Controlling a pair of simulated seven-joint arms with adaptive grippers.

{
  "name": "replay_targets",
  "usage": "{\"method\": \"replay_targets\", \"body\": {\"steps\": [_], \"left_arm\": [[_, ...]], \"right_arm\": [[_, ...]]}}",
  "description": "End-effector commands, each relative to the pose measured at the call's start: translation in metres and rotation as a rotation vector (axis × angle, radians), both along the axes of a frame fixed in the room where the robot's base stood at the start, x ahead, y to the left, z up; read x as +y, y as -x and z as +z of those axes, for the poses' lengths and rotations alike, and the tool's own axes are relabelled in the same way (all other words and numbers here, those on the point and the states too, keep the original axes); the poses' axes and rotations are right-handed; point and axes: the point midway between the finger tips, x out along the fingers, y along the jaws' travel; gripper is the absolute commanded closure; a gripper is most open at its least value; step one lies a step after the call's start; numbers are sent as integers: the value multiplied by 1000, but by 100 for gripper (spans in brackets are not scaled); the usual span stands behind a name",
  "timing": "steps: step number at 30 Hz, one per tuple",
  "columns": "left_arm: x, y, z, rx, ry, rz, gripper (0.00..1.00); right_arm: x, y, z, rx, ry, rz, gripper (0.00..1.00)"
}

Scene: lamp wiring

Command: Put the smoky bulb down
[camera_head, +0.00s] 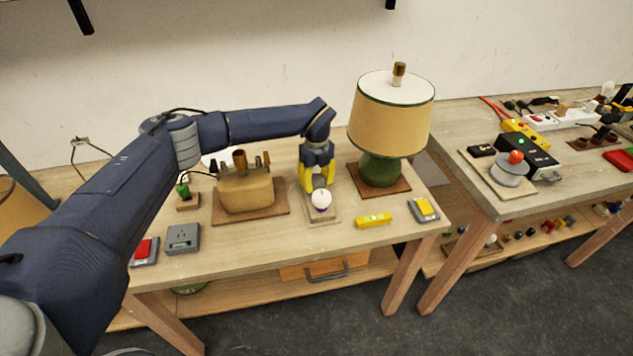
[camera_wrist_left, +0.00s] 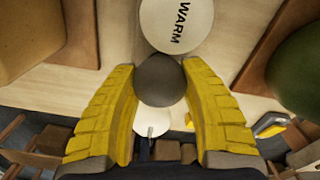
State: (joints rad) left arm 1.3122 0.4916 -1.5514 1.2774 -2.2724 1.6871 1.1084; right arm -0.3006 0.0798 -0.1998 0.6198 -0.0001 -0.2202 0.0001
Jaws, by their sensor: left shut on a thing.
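My left gripper (camera_head: 318,184) reaches down over the left table with its yellow fingers pointing at the tabletop. In the left wrist view, the fingers (camera_wrist_left: 164,110) are shut around a dark grey round thing, the smoky bulb (camera_wrist_left: 160,80). A white round bulb (camera_head: 321,198) shows just in front of the fingertips, above a small wooden base (camera_head: 322,216). My right gripper is not in view.
A green lamp (camera_head: 380,170) stands to the right and a beige lamp base (camera_head: 246,195) to the left.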

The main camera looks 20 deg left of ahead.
Motion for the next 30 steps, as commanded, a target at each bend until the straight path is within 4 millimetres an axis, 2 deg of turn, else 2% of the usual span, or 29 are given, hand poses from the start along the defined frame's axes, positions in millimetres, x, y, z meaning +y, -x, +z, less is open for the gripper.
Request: {"method": "replay_targets", "body": {"steps": [5,6,11,18,22,26,30], "left_arm": [[0,0,-3,1,-1,0,96],[0,0,-3,1,-1,0,51],[0,0,-3,1,-1,0,33],[0,0,-2,0,0,0,33],[0,-1,4,-1,0,0,33],[1,-1,21,-4,-1,1,33],[1,-1,46,-4,-1,0,33]], "right_arm": [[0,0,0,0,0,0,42],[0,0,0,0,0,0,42],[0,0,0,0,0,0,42],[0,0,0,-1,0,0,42],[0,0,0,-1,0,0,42],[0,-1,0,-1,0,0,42],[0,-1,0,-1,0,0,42]]}}
